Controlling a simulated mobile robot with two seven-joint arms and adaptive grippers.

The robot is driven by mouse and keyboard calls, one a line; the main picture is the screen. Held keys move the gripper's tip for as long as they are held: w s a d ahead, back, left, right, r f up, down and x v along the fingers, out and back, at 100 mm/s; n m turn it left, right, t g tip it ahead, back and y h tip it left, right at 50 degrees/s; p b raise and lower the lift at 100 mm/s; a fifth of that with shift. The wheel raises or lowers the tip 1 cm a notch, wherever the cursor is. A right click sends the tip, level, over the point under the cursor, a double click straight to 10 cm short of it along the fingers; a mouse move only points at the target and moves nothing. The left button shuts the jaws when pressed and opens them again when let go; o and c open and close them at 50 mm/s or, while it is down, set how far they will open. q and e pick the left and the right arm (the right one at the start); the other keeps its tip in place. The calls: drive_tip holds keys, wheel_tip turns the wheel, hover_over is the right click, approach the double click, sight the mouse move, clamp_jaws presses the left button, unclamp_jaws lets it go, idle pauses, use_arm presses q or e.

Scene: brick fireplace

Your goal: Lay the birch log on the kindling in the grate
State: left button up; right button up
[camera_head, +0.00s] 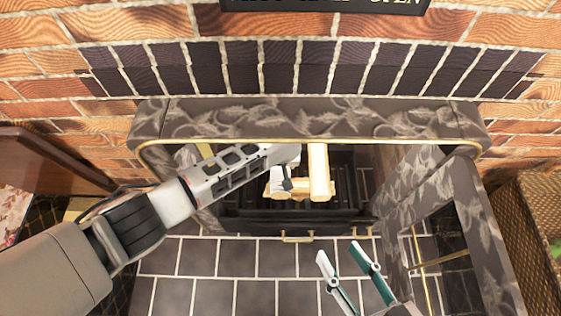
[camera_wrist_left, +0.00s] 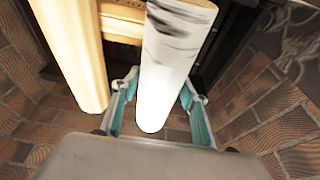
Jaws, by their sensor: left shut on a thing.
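The birch log is white with black marks and sits between the fingers of my left gripper (camera_wrist_left: 158,112), seen in the left wrist view (camera_wrist_left: 172,62). My left arm reaches into the firebox from the left and partly hides the log in the head view. Pale kindling sticks (camera_head: 319,172) lie on the dark grate (camera_head: 346,184). One stick (camera_wrist_left: 75,50) runs beside the log and another (camera_wrist_left: 122,22) lies crosswise near its far end. I cannot tell whether the log touches them. My right gripper (camera_head: 345,256) is open and empty in front of the hearth.
The patterned stone surround (camera_head: 310,119) frames the opening. A door of the same stone with a glass pane (camera_head: 437,236) stands open at the right. A brass handle (camera_head: 297,238) sits at the front. Dark floor tiles (camera_head: 215,262) are clear at the front left.

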use_arm(q)
drive_tip(key=shift+w+d+f, duration=0.1)
drive_tip(key=shift+f, duration=0.15)
drive_tip(key=shift+f, duration=0.2)
drive_tip(key=o, duration=1.4)
drive_tip(key=shift+o, duration=0.2)
